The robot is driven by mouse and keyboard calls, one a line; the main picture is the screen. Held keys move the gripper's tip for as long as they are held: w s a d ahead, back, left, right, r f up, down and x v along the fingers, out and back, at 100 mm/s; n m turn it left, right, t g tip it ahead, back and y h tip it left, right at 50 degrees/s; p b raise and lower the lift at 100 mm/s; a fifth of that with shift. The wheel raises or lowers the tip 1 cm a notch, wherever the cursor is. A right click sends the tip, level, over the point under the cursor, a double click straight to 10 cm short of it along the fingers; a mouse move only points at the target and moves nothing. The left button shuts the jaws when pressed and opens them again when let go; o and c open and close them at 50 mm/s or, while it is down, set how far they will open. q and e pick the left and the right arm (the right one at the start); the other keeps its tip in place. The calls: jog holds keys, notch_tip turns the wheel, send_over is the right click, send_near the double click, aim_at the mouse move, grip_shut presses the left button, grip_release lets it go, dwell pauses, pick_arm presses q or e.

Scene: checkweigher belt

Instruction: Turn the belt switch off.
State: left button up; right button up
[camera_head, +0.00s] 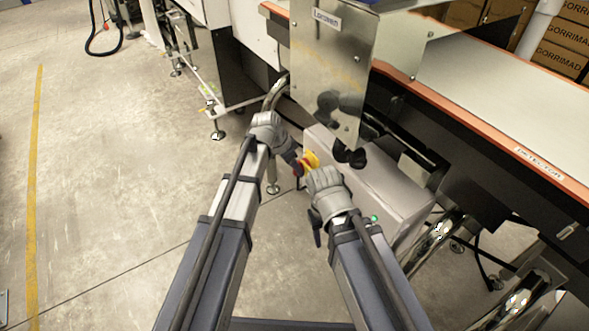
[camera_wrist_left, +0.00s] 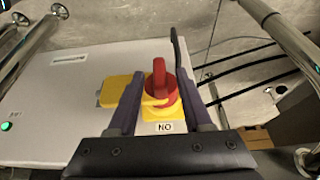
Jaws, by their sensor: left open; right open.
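The belt switch (camera_wrist_left: 160,88) is a red rotary knob on a yellow plate, on the face of a light grey control box (camera_wrist_left: 55,90). Its grip bar points up and down in the left wrist view. A label under it reads "NO" in that view. My left gripper (camera_head: 295,166) is at the switch, its open fingers (camera_wrist_left: 158,98) on either side of the knob; contact is unclear. In the head view the switch (camera_head: 310,160) is partly hidden by the gripper. My right gripper (camera_head: 317,236) hangs below its wrist in front of the box, mostly hidden.
A green lamp (camera_head: 375,218) glows on the box. A steel cabinet (camera_head: 335,65) overhangs the box, and the conveyor (camera_head: 500,120) runs off to the right. Pipe legs stand nearby. The concrete floor (camera_head: 110,180) to the left is clear.

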pick_arm(q)
grip_shut()
dwell(0.3)
dwell(1.1)
